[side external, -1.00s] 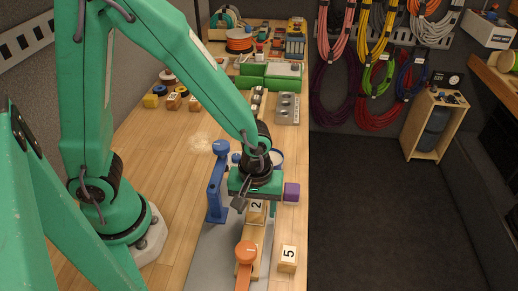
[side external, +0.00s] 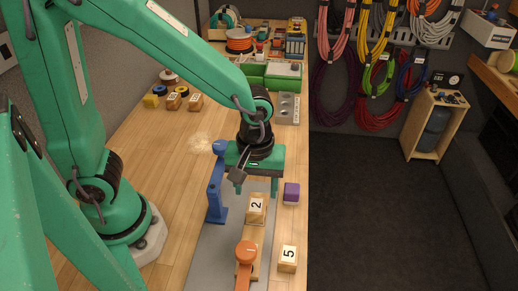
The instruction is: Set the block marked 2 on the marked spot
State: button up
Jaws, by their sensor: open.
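The block marked 2 (side external: 256,206) is a light wood block with a white label. It sits on the long wooden piece in the work area, and nothing is touching it from above. My gripper (side external: 259,187) is open and empty, its fingers apart, just above and behind the block in the picture. I cannot make out the marked spot; it may be hidden or too small to tell.
A blue clamp (side external: 215,187) stands left of the block and an orange clamp (side external: 245,255) in front. A block marked 5 (side external: 288,258) and a purple cube (side external: 291,193) lie to the right, near the bench edge. Open wood bench (side external: 165,135) lies to the left.

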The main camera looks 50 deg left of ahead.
aim_at(254, 203)
jog(key=shift+r, duration=2.55)
jog(key=s+a+r+m+t, duration=0.2)
jog(key=a+r+m, duration=0.2)
jog(key=a, duration=0.2)
jog(key=s+a+r+m+t, duration=0.2)
jog(key=a+r+m+t, duration=0.1)
jog(key=a+r+m, duration=0.2)
jog(key=a, duration=0.2)
jog(key=shift+s+a+t, duration=0.15)
jog(key=shift+a+t, duration=0.15)
